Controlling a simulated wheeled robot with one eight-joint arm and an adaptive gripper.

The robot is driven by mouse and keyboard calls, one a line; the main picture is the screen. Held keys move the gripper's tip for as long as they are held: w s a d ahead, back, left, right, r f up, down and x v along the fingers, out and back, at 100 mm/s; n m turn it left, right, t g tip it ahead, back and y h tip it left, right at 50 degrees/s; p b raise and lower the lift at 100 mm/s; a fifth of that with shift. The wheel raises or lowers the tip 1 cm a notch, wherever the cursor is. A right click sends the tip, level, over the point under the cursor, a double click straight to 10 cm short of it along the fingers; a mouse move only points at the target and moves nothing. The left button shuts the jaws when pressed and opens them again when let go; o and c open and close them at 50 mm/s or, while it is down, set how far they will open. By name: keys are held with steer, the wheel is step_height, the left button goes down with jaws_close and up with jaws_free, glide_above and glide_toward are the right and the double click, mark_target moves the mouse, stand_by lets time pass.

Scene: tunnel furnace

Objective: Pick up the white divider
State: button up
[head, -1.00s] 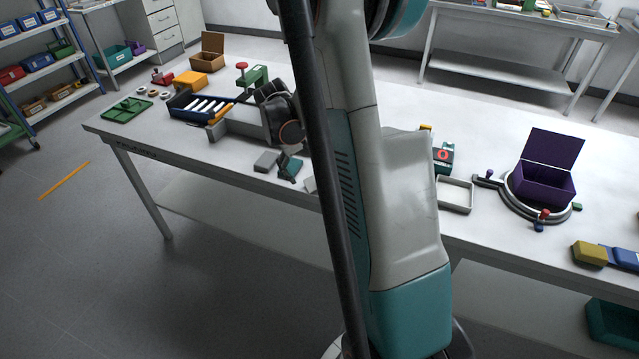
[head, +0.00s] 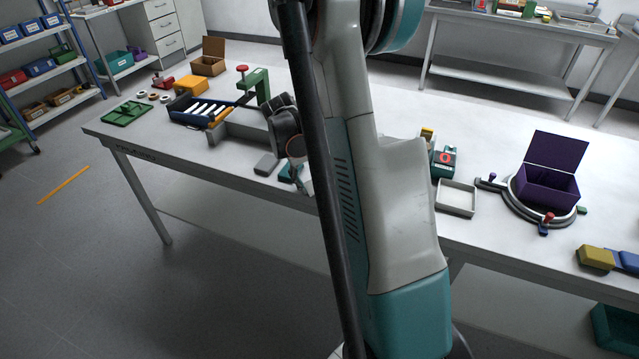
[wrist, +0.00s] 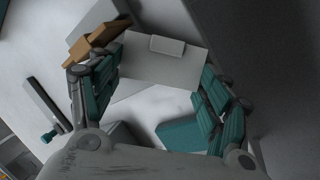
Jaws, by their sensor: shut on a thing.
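In the wrist view, a flat white divider (wrist: 143,68) with a small raised tab lies between the two teal-padded fingers of my gripper (wrist: 160,62). The fingers press in from its left and right sides, so the gripper is shut on it. In the head view, my wrist (head: 286,128) is over the left part of the table, and my arm hides the fingertips. I cannot make out the held divider there.
A dark grey block (head: 266,164) lies near the front edge. A purple box (head: 548,188) stands right.

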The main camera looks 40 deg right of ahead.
mark_target(315, 179)
steer(key=shift+r, duration=0.1)
step_height(315, 179, up, 20)
steer(key=p, duration=0.6)
steer(key=w+a+f+n, duration=0.1)
steer(key=a+f, duration=0.5)
steer(key=a, duration=0.4)
steer(key=w+a+f+n+t+b, duration=0.1)
steer(key=a+f+n, duration=0.1)
steer(key=a+f, duration=0.4)
steer(key=w+a+f+n, duration=0.1)
steer(key=a+f, duration=0.5)
steer(key=a, duration=0.9)
steer(key=shift+w+n+t+b, duration=0.25)
steer(key=shift+n+t+b, duration=0.05)
steer(key=shift+n+b, duration=0.1)
steer(key=shift+r, duration=0.1)
